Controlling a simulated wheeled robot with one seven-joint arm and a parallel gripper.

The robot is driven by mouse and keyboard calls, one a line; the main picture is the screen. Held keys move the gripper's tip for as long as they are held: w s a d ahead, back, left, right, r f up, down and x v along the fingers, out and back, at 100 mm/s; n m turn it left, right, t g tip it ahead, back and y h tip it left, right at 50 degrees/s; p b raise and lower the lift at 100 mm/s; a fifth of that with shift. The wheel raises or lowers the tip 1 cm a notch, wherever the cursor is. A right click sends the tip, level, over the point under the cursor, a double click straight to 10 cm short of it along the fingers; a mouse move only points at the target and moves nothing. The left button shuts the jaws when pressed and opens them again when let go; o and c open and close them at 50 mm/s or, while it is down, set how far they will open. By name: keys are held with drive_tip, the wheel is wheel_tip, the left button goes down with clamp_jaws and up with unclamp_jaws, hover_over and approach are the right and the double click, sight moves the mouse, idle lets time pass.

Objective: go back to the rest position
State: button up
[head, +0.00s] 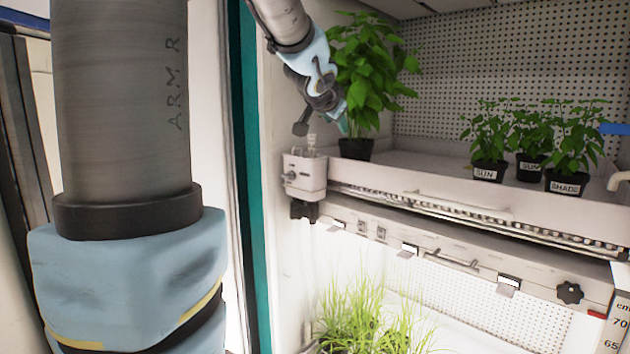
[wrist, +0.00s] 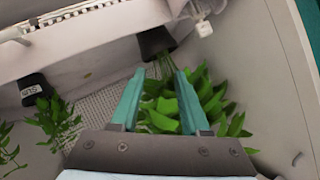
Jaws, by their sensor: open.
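My gripper (wrist: 155,92) has two teal fingers spread apart with nothing clamped between them. In the head view my gripper (head: 343,122) is at the left end of the upper shelf, close to a tall leafy plant (head: 365,65) in a black pot (head: 356,149). In the wrist view, which is turned over, the plant's leaves (wrist: 215,100) show behind and beside the fingers, and its dark pot (wrist: 154,42) lies beyond the fingertips. I cannot tell whether a finger touches the leaves. The plant stands upright on the shelf.
Several smaller potted plants stand on the right of the upper shelf (head: 430,166), with labels SUN (head: 486,174) and SHADE (head: 565,188). A white box fitting (head: 303,176) sits at the shelf's left corner. Grass (head: 365,325) grows below. The shelf middle is clear.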

drive_tip(key=s+a+f+n+g+y, duration=0.2)
drive_tip(key=s+a+f, duration=0.2)
drive_tip(key=f, duration=0.4)
drive_tip(key=s+a+f+n+g+y, duration=0.1)
drive_tip(key=s+a+f+n+g, duration=0.2)
drive_tip(key=f, duration=0.6)
drive_tip(key=s+a+f+n+g, duration=0.1)
drive_tip(key=s+a+f+g, duration=0.1)
drive_tip(key=s+f, duration=0.4)
drive_tip(key=s+a+f+n+g, duration=0.2)
drive_tip(key=s+f, duration=0.4)
drive_tip(key=s, duration=0.5)
drive_tip(key=shift+s+a+f+g, duration=0.2)
drive_tip(key=shift+s+g, duration=0.1)
drive_tip(key=shift+g, duration=0.6)
